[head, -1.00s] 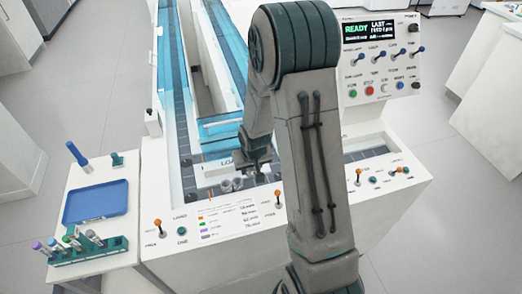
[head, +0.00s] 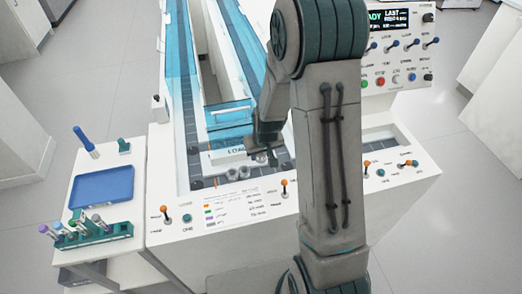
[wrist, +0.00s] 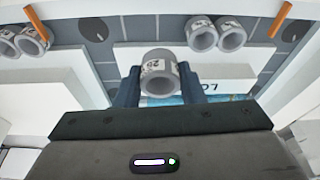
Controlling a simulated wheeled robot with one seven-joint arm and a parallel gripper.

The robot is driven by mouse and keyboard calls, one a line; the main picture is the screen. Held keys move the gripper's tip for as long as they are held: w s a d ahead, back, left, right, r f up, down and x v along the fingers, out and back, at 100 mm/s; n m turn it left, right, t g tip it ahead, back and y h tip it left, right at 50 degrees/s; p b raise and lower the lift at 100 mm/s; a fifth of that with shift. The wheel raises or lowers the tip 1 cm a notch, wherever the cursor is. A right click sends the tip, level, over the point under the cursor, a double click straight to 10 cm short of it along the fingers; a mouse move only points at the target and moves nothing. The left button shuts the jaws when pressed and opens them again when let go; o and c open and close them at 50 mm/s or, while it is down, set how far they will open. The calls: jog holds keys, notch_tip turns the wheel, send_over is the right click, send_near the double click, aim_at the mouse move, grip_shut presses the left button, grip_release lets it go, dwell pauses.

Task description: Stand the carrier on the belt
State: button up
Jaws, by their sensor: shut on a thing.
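A grey, ring-shaped carrier (wrist: 160,74) with a white printed label sits between the two dark blue fingers of my gripper (wrist: 160,90) in the wrist view. My gripper is shut on it, and its open top faces the camera. In the head view my gripper (head: 262,150) is over the loading area at the near end of the track, and my arm covers part of it. The dark belt (wrist: 145,28) runs across the top of the wrist view. I cannot tell whether the held carrier touches any surface.
Two other carriers (wrist: 215,36) stand side by side to the right, and more carriers (wrist: 25,40) stand at the left. An orange bar (wrist: 282,20) crosses the belt's edge. A blue tray (head: 103,187) and a tube rack (head: 95,232) lie on the left side table.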

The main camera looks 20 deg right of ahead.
aim_at(261, 161)
notch_tip(261, 161, down, 4)
jog(key=b, duration=0.2)
jog(key=shift+b, duration=0.3)
jog(key=shift+f+b, duration=1)
jog(key=shift+f+b, duration=0.7)
jog(key=shift+b, duration=0.35)
jog(key=o, duration=0.8)
jog(key=shift+o, duration=0.2)
jog(key=shift+r, duration=0.1)
jog(key=v, duration=1.3)
jog(key=shift+s+r+p, duration=0.2)
jog(key=shift+r+p, duration=0.1)
jog(key=shift+p, duration=0.15)
